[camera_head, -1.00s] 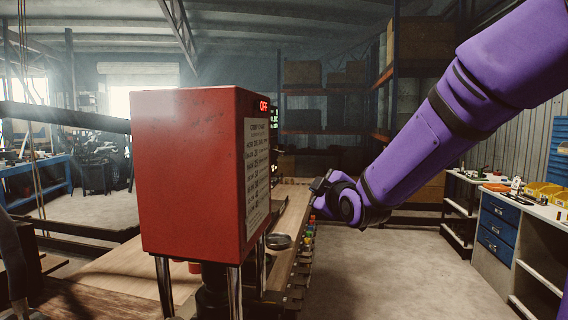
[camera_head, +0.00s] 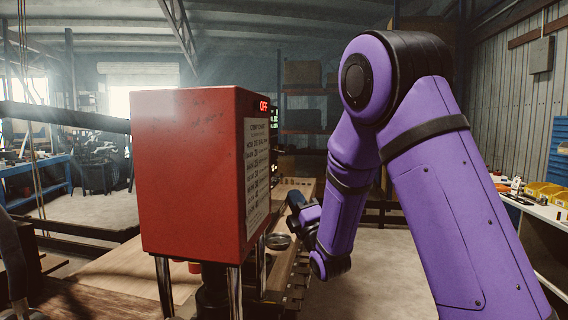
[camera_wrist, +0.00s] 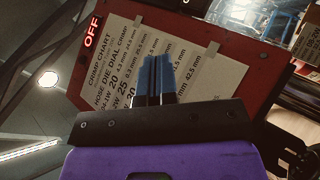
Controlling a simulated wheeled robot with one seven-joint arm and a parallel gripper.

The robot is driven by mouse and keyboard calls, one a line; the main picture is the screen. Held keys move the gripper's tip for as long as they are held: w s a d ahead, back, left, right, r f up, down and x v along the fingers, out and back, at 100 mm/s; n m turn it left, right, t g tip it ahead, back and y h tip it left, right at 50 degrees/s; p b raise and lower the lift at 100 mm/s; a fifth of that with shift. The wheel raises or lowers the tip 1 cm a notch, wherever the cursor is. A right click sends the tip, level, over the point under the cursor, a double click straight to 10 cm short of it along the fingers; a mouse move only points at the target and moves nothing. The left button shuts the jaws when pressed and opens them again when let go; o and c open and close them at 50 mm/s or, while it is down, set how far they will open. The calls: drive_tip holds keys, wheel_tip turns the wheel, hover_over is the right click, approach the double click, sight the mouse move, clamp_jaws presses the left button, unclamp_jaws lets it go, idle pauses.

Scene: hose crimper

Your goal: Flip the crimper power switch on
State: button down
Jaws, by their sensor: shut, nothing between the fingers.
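The crimper (camera_head: 188,170) is a red box on metal legs, standing on the wooden bench in the head view. A lit red OFF sign (camera_head: 264,105) shows on its right-hand face, above a white crimp chart (camera_head: 256,165). In the wrist view the OFF sign (camera_wrist: 92,31) is at upper left and the chart (camera_wrist: 118,70) lies behind the fingers. My gripper (camera_head: 294,198) is to the right of that face. In the wrist view its blue-tipped fingers (camera_wrist: 158,72) are together, empty, and overlap the chart; contact cannot be told. I cannot make out the power switch.
A round metal dish (camera_head: 278,241) sits on the wooden bench (camera_head: 120,274) beside the crimper. A side bench with yellow bins (camera_head: 545,190) stands at right. Shelving is at the back. Some open floor shows right of the wooden bench.

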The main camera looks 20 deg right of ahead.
drive_tip(key=shift+r+y, duration=0.1)
drive_tip(key=shift+y, duration=0.2)
approach(278, 152)
drive_tip(key=w+a+r, duration=0.1)
drive_tip(key=w+a, duration=0.1)
drive_tip(key=a, duration=0.1)
drive_tip(key=shift+w+d+r, duration=0.5)
drive_tip(key=shift+w+r, duration=0.15)
drive_tip(key=shift+w, duration=0.1)
drive_tip(key=shift+w+d+r, duration=0.55)
drive_tip(key=shift+w+r, duration=0.1)
drive_tip(key=shift+w, duration=0.05)
drive_tip(key=shift+s+d+r+n+g+y, duration=0.1)
drive_tip(key=shift+r+n+g+y, duration=0.15)
drive_tip(key=shift+n+g, duration=0.35)
drive_tip(key=shift+s+d+r+n+g+y, duration=0.1)
drive_tip(key=shift+r+n+g+y, duration=0.2)
drive_tip(key=shift+n, duration=0.5)
drive_tip(key=n+g, duration=0.1)
drive_tip(key=r+n+g, duration=0.1)
drive_tip(key=n, duration=0.1)
drive_tip(key=n+g+y, duration=0.1)
drive_tip(key=g, duration=0.1)
drive_tip(key=shift+d+r, duration=0.25)
drive_tip(key=shift+r, duration=0.15)
drive_tip(key=shift+s+f, duration=0.1)
